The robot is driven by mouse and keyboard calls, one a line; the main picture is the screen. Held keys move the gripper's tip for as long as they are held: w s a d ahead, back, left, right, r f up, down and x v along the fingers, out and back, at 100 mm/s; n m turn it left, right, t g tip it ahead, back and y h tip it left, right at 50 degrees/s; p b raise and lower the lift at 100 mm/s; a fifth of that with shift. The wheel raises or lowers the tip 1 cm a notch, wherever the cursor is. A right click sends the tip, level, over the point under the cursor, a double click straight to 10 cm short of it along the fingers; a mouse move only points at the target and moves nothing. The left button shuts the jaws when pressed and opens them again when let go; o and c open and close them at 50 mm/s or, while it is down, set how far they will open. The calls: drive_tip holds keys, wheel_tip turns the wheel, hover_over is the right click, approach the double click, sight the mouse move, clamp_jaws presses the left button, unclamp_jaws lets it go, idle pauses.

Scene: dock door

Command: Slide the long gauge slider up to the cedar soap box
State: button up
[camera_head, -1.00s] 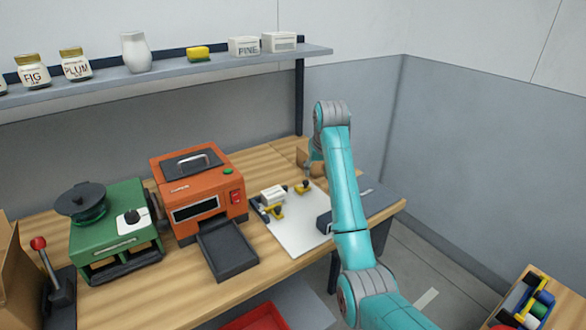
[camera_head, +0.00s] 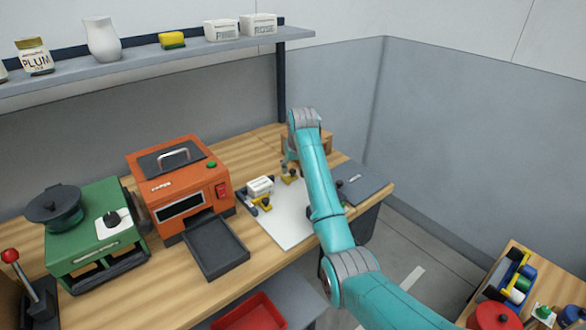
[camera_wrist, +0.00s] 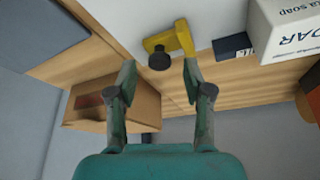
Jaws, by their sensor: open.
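The white soap box (camera_head: 261,185) stands on the white board (camera_head: 288,228). In the wrist view the box (camera_wrist: 290,28) is at the upper right, its lettering partly cut off. A yellow slider with a black knob (camera_head: 290,174) is right of the box, apart from it. In the wrist view the yellow slider (camera_wrist: 178,40) lies just beyond my open, empty gripper (camera_wrist: 160,76), its knob in line with the gap between the fingers. Another yellow piece (camera_head: 265,204) sits beside the box's front. My gripper is mostly hidden by my arm in the head view.
An orange machine (camera_head: 180,185) with a dark tray (camera_head: 216,250) stands left of the board. A cardboard box (camera_wrist: 140,105) is close by my gripper. A dark block (camera_wrist: 232,47) lies between slider and soap box. A dark grey plate (camera_head: 362,184) lies at right.

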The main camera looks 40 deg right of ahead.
sight(282, 178)
drive_tip(key=shift+w+f, duration=0.2)
drive_tip(key=shift+f, duration=0.3)
clamp_jaws()
drive_tip(key=shift+s+a, duration=0.1)
drive_tip(key=shift+a, duration=1.9)
unclamp_jaws()
